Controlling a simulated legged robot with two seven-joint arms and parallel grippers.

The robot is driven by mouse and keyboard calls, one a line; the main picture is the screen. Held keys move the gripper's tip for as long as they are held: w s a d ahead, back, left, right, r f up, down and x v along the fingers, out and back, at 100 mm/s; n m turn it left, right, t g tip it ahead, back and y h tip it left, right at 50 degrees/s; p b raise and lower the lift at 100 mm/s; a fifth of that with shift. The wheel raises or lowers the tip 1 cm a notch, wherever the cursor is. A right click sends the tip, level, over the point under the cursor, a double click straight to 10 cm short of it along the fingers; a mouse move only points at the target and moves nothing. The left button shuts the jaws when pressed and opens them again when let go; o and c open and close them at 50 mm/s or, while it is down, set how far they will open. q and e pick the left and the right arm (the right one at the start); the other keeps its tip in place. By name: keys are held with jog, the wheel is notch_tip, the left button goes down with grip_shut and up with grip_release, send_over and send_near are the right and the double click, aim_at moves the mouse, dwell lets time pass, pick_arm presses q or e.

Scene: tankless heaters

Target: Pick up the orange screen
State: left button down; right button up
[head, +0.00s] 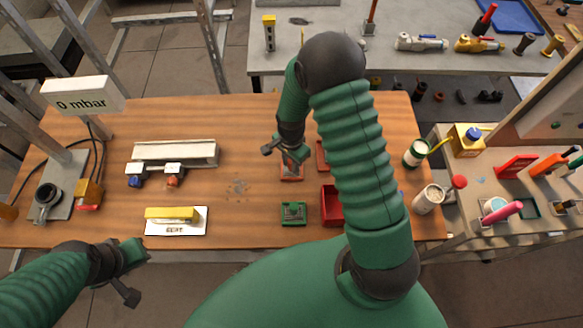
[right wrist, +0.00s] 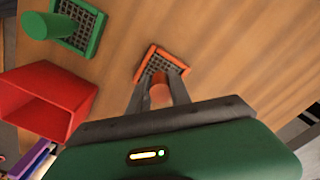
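The orange screen (head: 291,172) lies on the wooden table below my right gripper (head: 296,160). In the right wrist view the screen (right wrist: 162,64) is a square orange frame with dark mesh and an upright orange handle (right wrist: 160,94). My right gripper's fingers (right wrist: 161,82) are on both sides of the handle, apart, with a small gap showing. The screen appears flat on the table. My left gripper (head: 138,252) is over the table's front left edge, away from the screen; its finger opening is not clear.
A green screen (head: 293,213) lies in front of the orange one. A red bin (head: 330,205) stands to its right; it also shows in the right wrist view (right wrist: 45,100). A yellow-handled brush (head: 172,214) and a white rail (head: 175,152) lie left. Bare wood lies between.

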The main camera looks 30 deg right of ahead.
grip_shut()
